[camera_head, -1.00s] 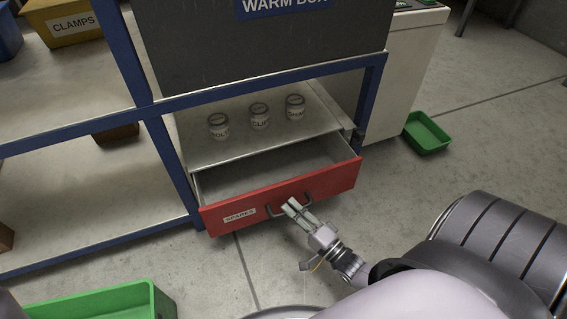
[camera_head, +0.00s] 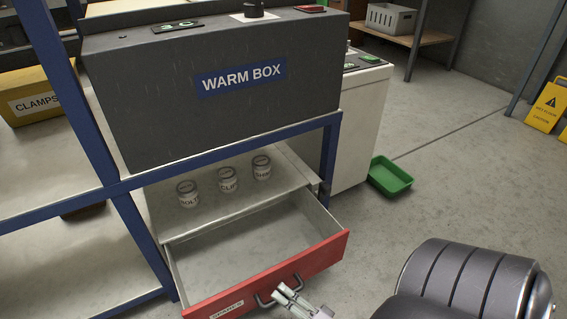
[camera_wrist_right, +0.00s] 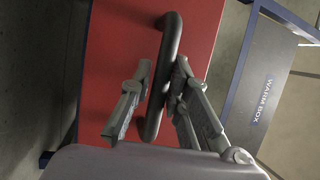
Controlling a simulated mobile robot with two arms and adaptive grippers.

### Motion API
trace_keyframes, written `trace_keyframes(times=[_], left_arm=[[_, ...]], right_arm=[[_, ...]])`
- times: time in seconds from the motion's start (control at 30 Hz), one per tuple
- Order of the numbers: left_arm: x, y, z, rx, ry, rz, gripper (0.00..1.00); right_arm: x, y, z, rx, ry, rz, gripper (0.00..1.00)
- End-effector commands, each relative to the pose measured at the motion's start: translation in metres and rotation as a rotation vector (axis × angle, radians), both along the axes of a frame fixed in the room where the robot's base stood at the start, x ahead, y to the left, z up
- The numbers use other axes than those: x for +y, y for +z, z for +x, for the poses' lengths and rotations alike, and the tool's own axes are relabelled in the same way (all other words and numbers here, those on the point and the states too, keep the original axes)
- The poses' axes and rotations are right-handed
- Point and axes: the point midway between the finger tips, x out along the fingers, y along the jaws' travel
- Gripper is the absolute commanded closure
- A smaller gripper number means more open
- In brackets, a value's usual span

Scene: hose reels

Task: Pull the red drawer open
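The red drawer (camera_head: 325,252), labelled SPARES, is pulled out from the blue-framed shelf unit, and its grey inside looks empty. Its dark bar handle (camera_head: 263,300) is on the red front; the handle also shows in the right wrist view (camera_wrist_right: 171,45). My right gripper (camera_head: 285,291) is at the handle. In the wrist view its fingers lie on either side of the bar, closed around it; the exact contact of the left-hand finger is hard to tell. My left gripper is not in view.
Three labelled jars (camera_head: 227,180) stand on the shelf board above the drawer. A dark WARM BOX (camera_head: 150,95) sits over them. A green tray (camera_head: 391,178) lies on the floor to the right. The floor before the drawer's right side is clear.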

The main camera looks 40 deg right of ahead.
Motion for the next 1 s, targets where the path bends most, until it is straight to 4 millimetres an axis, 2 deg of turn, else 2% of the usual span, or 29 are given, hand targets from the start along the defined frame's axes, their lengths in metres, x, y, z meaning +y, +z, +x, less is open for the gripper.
trace_keyframes(times=[0.2, 0.63, 0.77, 0.9, 0.97, 1.0], left_arm=[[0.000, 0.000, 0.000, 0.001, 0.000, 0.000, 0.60], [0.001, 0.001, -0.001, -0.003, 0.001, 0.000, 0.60], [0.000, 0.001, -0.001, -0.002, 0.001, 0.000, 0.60], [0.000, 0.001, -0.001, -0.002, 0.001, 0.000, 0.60], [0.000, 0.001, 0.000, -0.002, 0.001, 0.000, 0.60], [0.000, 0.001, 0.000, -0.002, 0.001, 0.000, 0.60]], right_arm=[[0.000, 0.000, 0.000, -0.001, 0.000, 0.001, 0.67], [-0.001, 0.007, 0.000, -0.001, -0.001, 0.001, 0.67], [-0.001, 0.022, 0.000, -0.003, 0.001, 0.000, 0.67], [-0.001, 0.047, 0.000, -0.011, 0.001, 0.003, 0.67], [-0.001, 0.058, 0.001, -0.015, 0.002, 0.002, 0.59], [-0.002, 0.065, 0.001, -0.015, 0.001, 0.000, 0.51]])
